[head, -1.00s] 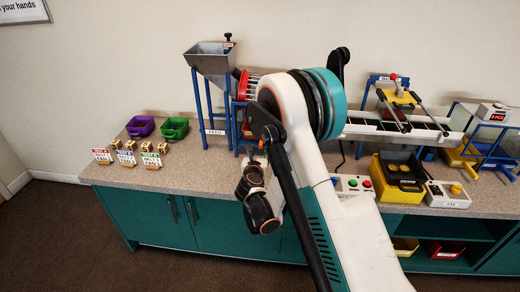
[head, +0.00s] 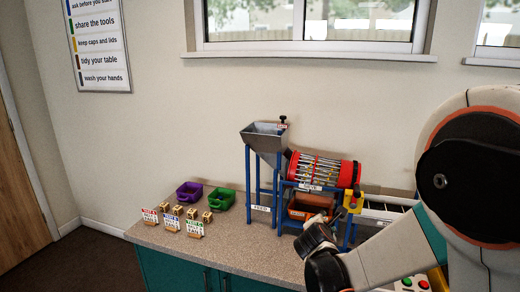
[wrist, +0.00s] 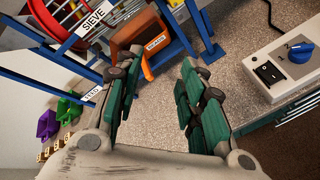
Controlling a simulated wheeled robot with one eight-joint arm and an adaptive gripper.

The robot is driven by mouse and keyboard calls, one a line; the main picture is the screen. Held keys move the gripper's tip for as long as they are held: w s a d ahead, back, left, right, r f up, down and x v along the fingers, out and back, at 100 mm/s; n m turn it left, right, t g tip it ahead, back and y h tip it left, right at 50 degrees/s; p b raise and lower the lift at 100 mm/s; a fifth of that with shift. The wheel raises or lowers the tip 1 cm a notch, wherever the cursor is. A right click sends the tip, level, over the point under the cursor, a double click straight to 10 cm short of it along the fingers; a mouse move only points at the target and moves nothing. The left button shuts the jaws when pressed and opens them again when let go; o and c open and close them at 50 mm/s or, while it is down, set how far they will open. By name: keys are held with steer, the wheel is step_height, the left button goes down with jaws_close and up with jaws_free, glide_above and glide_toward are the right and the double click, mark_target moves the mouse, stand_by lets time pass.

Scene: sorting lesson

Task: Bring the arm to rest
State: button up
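My gripper (wrist: 160,68) shows in the wrist view with its two green-padded fingers apart and nothing between them. It is over the speckled worktop (wrist: 157,105), in front of the blue sieve stand (wrist: 180,48). Whether the fingers touch anything is hard to tell, but I see no contact. In the head view my arm fills the right side, its white and black links bent over the worktop. The fingers cannot be made out there.
The red sieve drum (head: 325,170), an orange-brown bin (head: 305,208) and the grey feed hopper (head: 264,138) stand close behind my arm. A purple tray (head: 189,193), a green tray (head: 222,199) and lettered cards (head: 172,221) are to the left. A switch box (wrist: 286,62) is at right.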

steer(key=s+d+r+m+g+y, duration=0.1)
steer(key=s+r+m, duration=0.3)
steer(key=s+m, duration=0.3)
steer(key=s+d+r+m+g+y, duration=0.1)
steer(key=s+d+r+m+g, duration=0.2)
steer(key=s, duration=0.5)
steer(key=s+a+m+y, duration=0.2)
steer(key=s+a+m, duration=0.2)
steer(key=s+m, duration=0.8)
steer(key=shift+s+f+g+y, duration=0.3)
steer(key=shift+s+f+g, duration=0.1)
steer(key=shift+s, duration=2.9)
